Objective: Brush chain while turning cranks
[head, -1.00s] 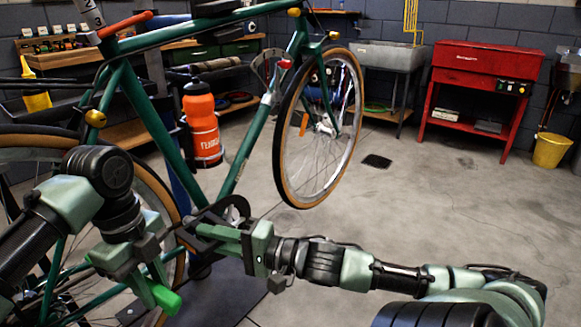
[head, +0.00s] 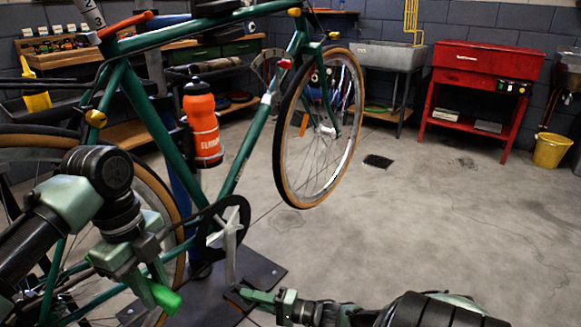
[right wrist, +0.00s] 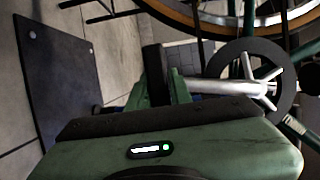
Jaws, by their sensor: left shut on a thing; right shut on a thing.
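The green bike stands with its chainring (head: 245,213) low in the middle of the head view. The silver crank (head: 231,258) points down from it. My right gripper (head: 245,295) is shut at the crank's lower end; in the right wrist view its fingers (right wrist: 160,92) are around the black pedal (right wrist: 152,68), and the crank (right wrist: 235,87) runs right to the chainring (right wrist: 287,95). My left gripper (head: 140,268) is shut on the brush, whose bright green end (head: 166,299) sticks out below, beside the rear wheel. The bristles and their contact with the chain are hidden.
A dark stand plate (head: 255,272) lies on the floor under the bike. An orange bottle (head: 202,125) is on the frame. The front wheel (head: 320,130) stands behind. A red cabinet (head: 480,75) and yellow bucket (head: 551,150) are far right. The middle floor is clear.

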